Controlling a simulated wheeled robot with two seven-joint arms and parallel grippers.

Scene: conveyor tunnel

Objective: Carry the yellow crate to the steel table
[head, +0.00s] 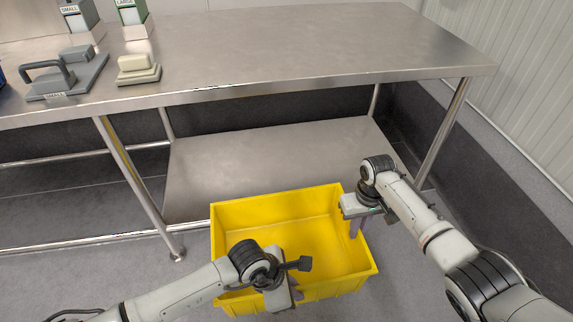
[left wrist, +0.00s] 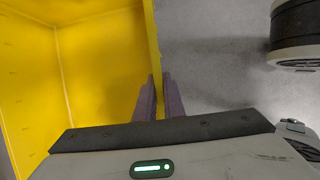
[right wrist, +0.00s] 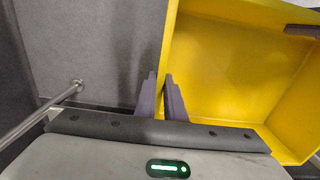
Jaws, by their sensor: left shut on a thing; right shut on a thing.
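The yellow crate (head: 290,222) is open-topped and looks empty, in front of the steel table (head: 300,52) and below the level of its top. My left gripper (head: 297,291) is shut on the crate's near wall; in the left wrist view its fingers (left wrist: 155,98) straddle the yellow rim (left wrist: 153,45). My right gripper (head: 357,226) is shut on the crate's right wall, and in the right wrist view its fingers (right wrist: 162,97) pinch the rim (right wrist: 168,45). I cannot tell whether the crate's underside touches the floor.
The right part of the tabletop is bare. At its left stand a grey handled tool (head: 65,75), a cream block (head: 137,70), and bins marked SMALL (head: 78,15) and LARGE (head: 130,12). A lower shelf (head: 270,160) and table legs (head: 140,185) are just beyond the crate. A wall (head: 520,60) closes the right side.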

